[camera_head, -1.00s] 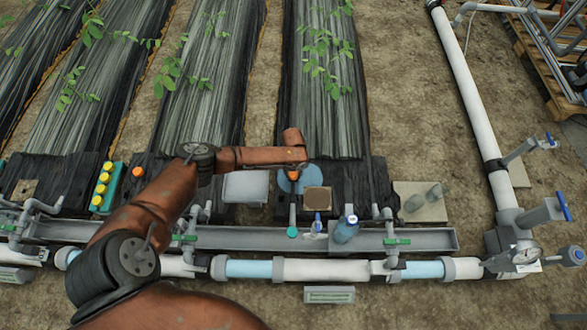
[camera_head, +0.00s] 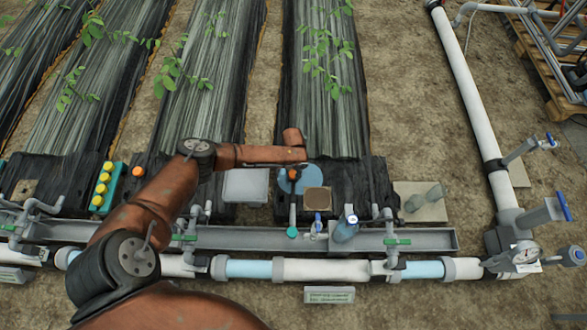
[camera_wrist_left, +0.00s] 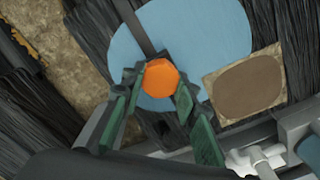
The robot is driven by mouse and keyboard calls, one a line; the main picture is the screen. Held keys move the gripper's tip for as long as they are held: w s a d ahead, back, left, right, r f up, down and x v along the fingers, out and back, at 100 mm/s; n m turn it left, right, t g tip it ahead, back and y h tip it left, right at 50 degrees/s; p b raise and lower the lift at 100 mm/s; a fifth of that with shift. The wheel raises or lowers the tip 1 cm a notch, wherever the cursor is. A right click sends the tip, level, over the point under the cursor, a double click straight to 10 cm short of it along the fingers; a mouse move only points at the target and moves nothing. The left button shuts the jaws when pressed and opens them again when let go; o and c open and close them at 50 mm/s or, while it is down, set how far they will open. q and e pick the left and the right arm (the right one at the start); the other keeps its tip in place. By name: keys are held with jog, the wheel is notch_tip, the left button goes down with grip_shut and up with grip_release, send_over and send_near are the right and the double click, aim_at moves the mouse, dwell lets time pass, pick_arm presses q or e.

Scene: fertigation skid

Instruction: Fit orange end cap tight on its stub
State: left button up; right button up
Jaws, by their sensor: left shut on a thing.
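My left gripper (camera_wrist_left: 161,88) is shut on the orange end cap (camera_wrist_left: 160,77), with green finger pads on both sides of it in the left wrist view. In the head view the cap (camera_head: 293,175) is a small orange spot over the blue disc, just below the end of my left arm. A grey pipe stub (camera_head: 292,214) runs down from the disc to a teal fitting (camera_head: 292,232). In the wrist view a dark bar (camera_wrist_left: 132,28) crosses the disc and passes behind the cap. Whether the cap is seated on anything is hidden. My right gripper is not in view.
A blue disc (camera_wrist_left: 205,35) and a brown square pad (camera_head: 317,200) lie close by. A grey box (camera_head: 245,187) stands left of them. A blue-handled valve (camera_head: 317,222), a blue bottle (camera_head: 345,230) and a grey trough (camera_head: 425,238) are in front. Another orange cap (camera_head: 138,171) sits farther left.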

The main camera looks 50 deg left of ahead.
pick_arm(q)
jog(key=shift+d, duration=0.15)
jog(key=shift+m, duration=1.4)
jog(key=o, duration=1.3)
notch_tip(320, 180, up, 9)
jog(key=p, duration=0.4)
jog(key=shift+f, duration=0.1)
jog(key=shift+r, duration=0.2)
jog(key=shift+f, duration=0.1)
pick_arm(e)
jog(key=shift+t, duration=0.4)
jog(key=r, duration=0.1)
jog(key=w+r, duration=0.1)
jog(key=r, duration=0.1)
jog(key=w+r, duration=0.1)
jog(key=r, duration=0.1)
